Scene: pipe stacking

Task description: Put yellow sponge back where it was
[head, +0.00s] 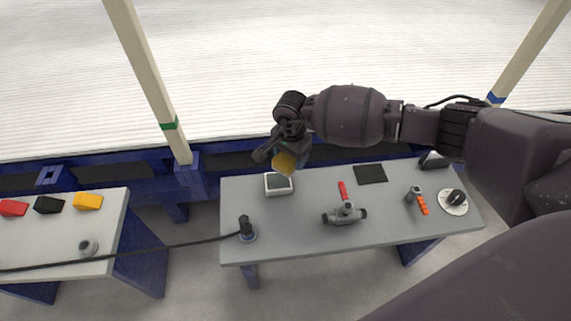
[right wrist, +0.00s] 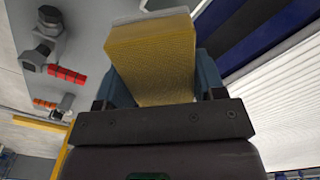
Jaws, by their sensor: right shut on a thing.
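My right gripper (head: 278,152) is shut on the yellow sponge (head: 285,164) at the back left of the middle table. In the right wrist view the sponge (right wrist: 150,55) sits between the two blue-grey fingers. A small white square tray (head: 278,191) with a grey inside lies on the table, just below the sponge in the head view. The sponge overlaps the tray's back edge in the picture, and I cannot tell whether they touch. My left gripper is not in view.
The grey table (head: 300,233) also holds a black flat square (head: 370,174), a red-handled valve (head: 345,213), an orange-handled fitting (head: 416,200), a round white plate (head: 453,208) and a cabled connector (head: 247,230). Red, black and yellow blocks (head: 88,201) lie on the left table (head: 60,230).

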